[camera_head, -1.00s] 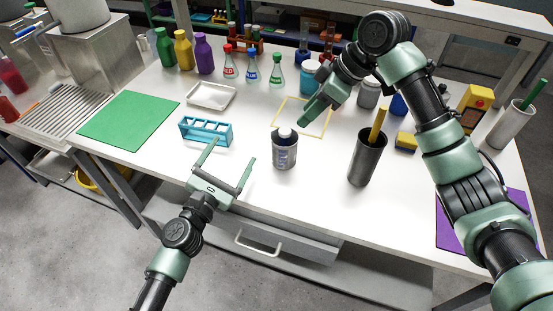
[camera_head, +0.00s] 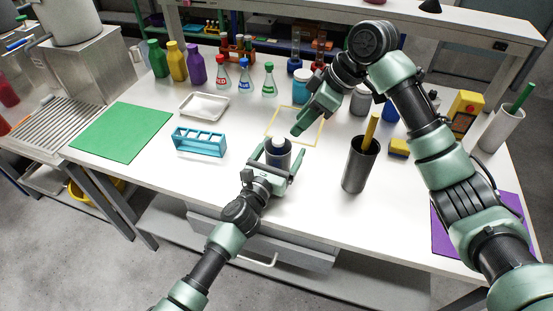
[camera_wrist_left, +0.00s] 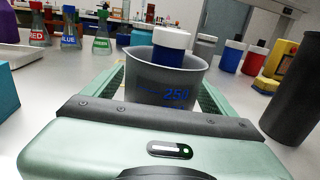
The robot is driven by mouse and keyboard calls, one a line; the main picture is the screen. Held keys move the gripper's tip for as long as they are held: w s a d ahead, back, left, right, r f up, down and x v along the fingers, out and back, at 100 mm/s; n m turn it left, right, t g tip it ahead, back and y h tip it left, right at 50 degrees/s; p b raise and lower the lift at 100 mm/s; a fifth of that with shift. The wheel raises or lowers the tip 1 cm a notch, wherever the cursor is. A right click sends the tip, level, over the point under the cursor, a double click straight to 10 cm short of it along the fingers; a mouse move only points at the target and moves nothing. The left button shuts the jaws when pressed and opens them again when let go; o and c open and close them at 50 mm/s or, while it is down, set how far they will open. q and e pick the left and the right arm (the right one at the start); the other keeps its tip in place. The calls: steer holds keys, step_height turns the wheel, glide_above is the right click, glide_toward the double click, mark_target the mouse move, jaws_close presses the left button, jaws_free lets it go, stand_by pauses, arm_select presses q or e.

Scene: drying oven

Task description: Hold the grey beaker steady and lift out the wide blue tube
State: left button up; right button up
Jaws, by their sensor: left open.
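The grey beaker (camera_head: 286,162) stands upright on the white table, partly hidden by my left gripper. The wide blue tube stands in it, with its white cap (camera_head: 279,142) above the rim. In the left wrist view, the beaker (camera_wrist_left: 150,78) shows blue markings, and the tube (camera_wrist_left: 168,58) shows blue under its white cap. My left gripper (camera_head: 279,151) is open, with one finger on each side of the beaker; whether they touch it is unclear. My right gripper (camera_head: 308,121) hangs just behind and right of the beaker, empty; its finger gap is not clear.
A dark cylinder (camera_head: 355,176) with a yellow stick stands right of the beaker. A blue rack (camera_head: 200,146) is to the left, with a white tray (camera_head: 204,106) behind. A yellow square outline (camera_head: 270,126) lies behind the beaker. The table front between rack and beaker is clear.

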arm_select(q)
steer(key=shift+w+d, duration=0.1)
steer(key=shift+w, duration=0.2)
steer(key=c, duration=1.4)
steer(key=shift+c, duration=0.2)
